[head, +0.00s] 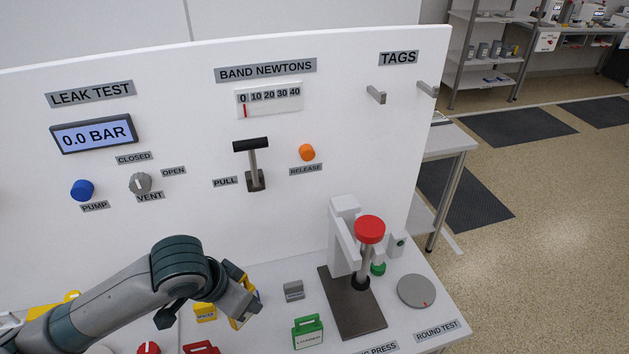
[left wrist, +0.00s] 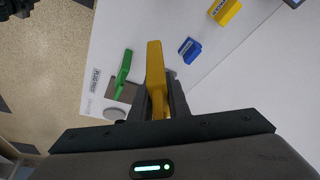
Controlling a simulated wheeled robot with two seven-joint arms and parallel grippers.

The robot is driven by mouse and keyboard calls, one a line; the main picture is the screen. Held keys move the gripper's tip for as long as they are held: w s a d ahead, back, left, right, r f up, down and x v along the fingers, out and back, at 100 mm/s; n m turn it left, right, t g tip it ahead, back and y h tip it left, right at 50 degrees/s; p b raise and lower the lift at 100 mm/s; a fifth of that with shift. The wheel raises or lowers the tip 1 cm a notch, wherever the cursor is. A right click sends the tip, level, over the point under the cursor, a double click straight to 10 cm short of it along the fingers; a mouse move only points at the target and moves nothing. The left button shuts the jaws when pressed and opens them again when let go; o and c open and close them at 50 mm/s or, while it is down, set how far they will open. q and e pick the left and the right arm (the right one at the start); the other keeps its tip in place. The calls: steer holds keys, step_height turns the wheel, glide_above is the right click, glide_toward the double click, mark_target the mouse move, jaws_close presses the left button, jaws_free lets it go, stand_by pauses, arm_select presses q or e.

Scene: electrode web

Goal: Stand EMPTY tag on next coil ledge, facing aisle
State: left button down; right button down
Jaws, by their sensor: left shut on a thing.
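My left gripper (head: 238,300) is shut on a yellow tag (head: 243,314), above the bench near its front. In the left wrist view, the yellow tag (left wrist: 155,75) stands out between the two fingers of the gripper (left wrist: 163,100). Its lettering cannot be read, so I cannot tell whether it says EMPTY. A green tag (head: 308,332) stands on the bench to the right of the gripper. A red tag (head: 202,347) is partly cut off at the bottom edge. No coil ledge is identifiable in either view. My right gripper is not in view.
A press with a red knob (head: 369,229) and a grey round disc (head: 416,291) stand at the bench's right. A small grey block (head: 294,291) and another yellow piece (head: 204,312) lie near the gripper. A white panel (head: 200,230) rises behind. Open floor (head: 540,220) lies right.

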arm_select(q)
steer(key=w+a+r+n+y+b, duration=0.2)
steer(key=w+a+r+n+b, duration=0.2)
steer(key=w+a+r+n, duration=0.3)
steer(key=shift+w+t+y, duration=0.3)
steer(key=shift+w+t, duration=0.1)
steer(key=shift+w, duration=0.3)
